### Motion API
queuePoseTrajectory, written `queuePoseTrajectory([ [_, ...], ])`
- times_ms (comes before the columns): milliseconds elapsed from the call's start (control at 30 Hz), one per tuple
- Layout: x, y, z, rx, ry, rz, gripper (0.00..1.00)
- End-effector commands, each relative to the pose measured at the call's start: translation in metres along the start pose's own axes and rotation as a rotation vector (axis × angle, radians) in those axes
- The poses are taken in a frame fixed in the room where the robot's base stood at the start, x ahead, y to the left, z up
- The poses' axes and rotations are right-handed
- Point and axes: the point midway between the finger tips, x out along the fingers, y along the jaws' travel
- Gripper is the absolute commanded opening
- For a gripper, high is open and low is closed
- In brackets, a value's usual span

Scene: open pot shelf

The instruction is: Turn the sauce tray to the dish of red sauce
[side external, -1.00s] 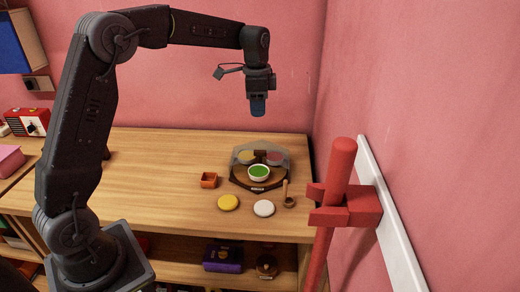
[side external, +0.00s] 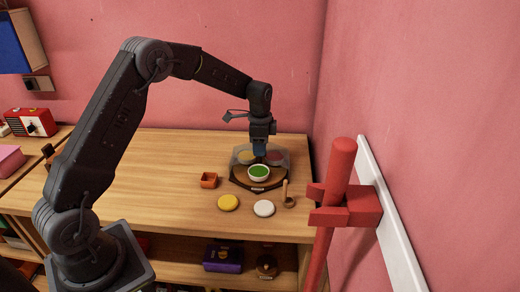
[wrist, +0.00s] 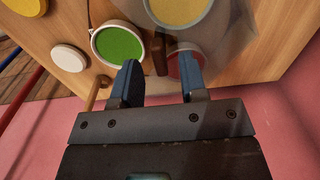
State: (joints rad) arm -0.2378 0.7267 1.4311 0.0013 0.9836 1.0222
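The dish of green sauce (side external: 259,172) is at the front, outside the cover. The dish of yellow sauce (side external: 246,157) is at back left and the dish of red sauce (side external: 275,158) at back right, both under the cover. My gripper (side external: 260,152) points down over the tray's middle. In the wrist view its fingers (wrist: 159,68) are apart, with a brown upright piece (wrist: 160,52) between or just beyond them; contact is unclear. One finger partly hides the red dish (wrist: 187,66).
A small orange square pot (side external: 208,180) stands left of the tray. A yellow disc (side external: 228,202) and a white disc (side external: 264,208) lie in front. A red post (side external: 335,190) stands by the right wall.

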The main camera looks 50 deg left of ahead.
Motion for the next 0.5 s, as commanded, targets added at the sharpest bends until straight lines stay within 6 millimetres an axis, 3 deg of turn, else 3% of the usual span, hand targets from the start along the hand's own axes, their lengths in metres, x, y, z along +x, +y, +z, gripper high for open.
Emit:
queuePoseTrajectory([
  [200, 0.0138, 0.0002, 0.0001, 0.000, 0.000, 0.000, 0.39],
  [467, 0.0143, 0.0001, 0.0000, 0.000, 0.000, -0.001, 0.39],
  [500, 0.0143, 0.0001, 0.0000, 0.000, 0.000, -0.001, 0.36],
])
